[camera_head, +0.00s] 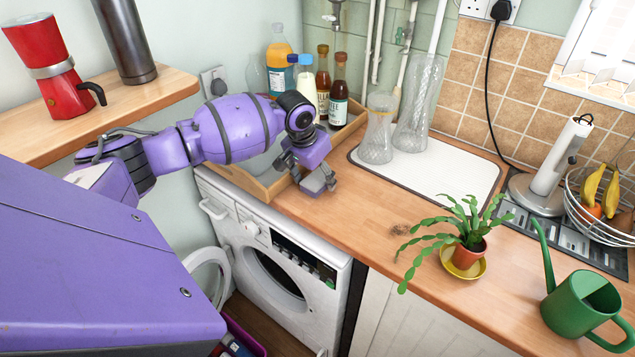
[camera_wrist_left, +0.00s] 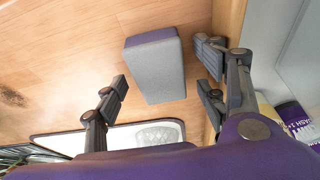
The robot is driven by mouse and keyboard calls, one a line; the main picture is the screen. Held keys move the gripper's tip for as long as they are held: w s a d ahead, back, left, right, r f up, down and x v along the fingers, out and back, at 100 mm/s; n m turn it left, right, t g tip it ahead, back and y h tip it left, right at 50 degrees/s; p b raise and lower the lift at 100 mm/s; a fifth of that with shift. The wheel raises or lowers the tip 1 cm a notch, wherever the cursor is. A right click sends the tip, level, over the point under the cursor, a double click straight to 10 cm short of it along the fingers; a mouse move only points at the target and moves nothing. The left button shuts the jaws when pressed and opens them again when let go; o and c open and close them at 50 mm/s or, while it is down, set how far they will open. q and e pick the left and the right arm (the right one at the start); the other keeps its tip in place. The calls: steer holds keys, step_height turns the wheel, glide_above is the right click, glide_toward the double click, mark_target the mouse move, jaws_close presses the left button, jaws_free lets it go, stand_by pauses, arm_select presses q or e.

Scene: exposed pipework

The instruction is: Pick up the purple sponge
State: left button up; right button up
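The purple sponge shows in the left wrist view as a block with a grey face (camera_wrist_left: 158,72) and a purple edge, lying on the wooden worktop. My left gripper (camera_wrist_left: 163,68) is open, with one finger on each side of the sponge in that view and gaps between fingers and sponge. I cannot tell how high above it the fingers are. In the head view my left gripper (camera_head: 313,178) is over the worktop beside the wooden tray, and I cannot clearly tell the sponge apart from the grey fingers there. My right gripper is out of view.
The wooden tray (camera_head: 259,190) with several bottles stands close beside the gripper; its edge (camera_wrist_left: 229,22) is near the right finger. A white mat (camera_head: 440,176) holds glass vases (camera_head: 377,143). A potted plant (camera_head: 466,253) and green watering can (camera_head: 578,303) stand farther right.

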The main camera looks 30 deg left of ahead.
mark_target(320, 176)
arm_select(q)
steer(key=c, duration=0.9)
